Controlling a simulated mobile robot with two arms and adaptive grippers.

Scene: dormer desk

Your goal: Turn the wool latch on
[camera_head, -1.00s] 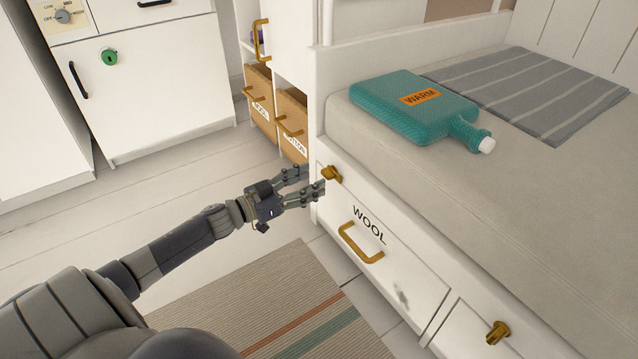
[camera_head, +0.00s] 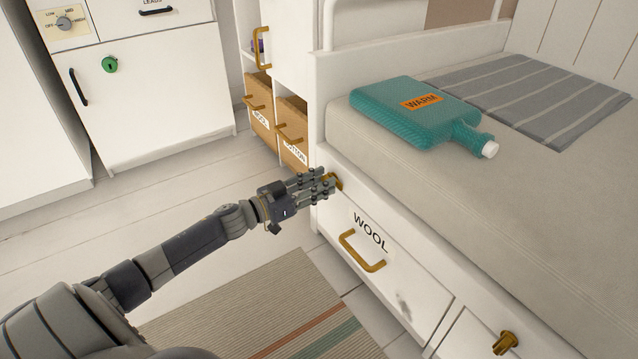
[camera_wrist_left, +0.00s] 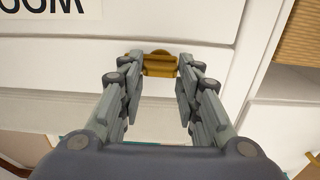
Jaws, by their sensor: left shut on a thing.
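The brass wool latch (camera_head: 338,182) is on the upper left of the white drawer front labelled WOOL (camera_head: 390,268), below the bed's mattress. My left gripper (camera_head: 332,184) is at this latch, shut on it, and the fingers hide part of it in the head view. In the left wrist view the latch (camera_wrist_left: 158,66) shows between the two fingertips, its bar lying roughly crosswise in the picture. The drawer's brass handle (camera_head: 362,252) is below the label, clear of the gripper. My right gripper is not in view.
A second brass latch (camera_head: 503,342) is on the neighbouring drawer at lower right. Cardboard boxes with brass handles (camera_head: 290,132) stand in the shelf left of the bed. A teal WARM bottle (camera_head: 400,108) lies on the mattress. Floor and striped rug (camera_head: 240,300) are clear.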

